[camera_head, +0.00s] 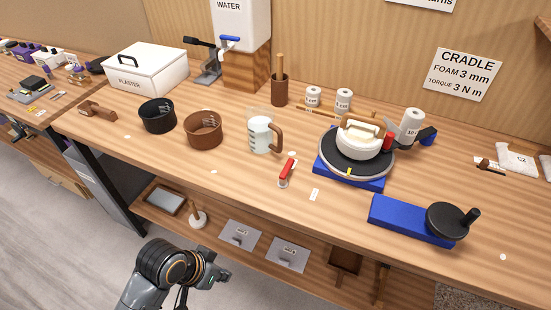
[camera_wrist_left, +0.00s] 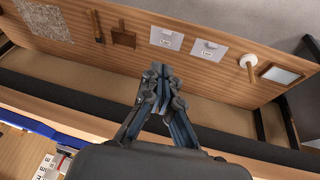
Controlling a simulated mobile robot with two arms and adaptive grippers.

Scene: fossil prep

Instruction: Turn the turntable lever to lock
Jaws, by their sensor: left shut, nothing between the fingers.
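The turntable (camera_head: 328,160) is a round dark disc with a pale rim on a blue base, toward the right of the bench. My left gripper (camera_wrist_left: 158,75) is shut and empty in the left wrist view, over the lower shelf's side of the bench. My left arm is low at the front, well apart from the turntable.
A white jug (camera_head: 261,134) and a brown bowl (camera_head: 203,129) stand left of the red-handled lever. A blue block with a dark crank (camera_head: 405,218) lies at the front right. The bench's front edge and lower shelf (camera_head: 215,219) lie between my arm and the worktop.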

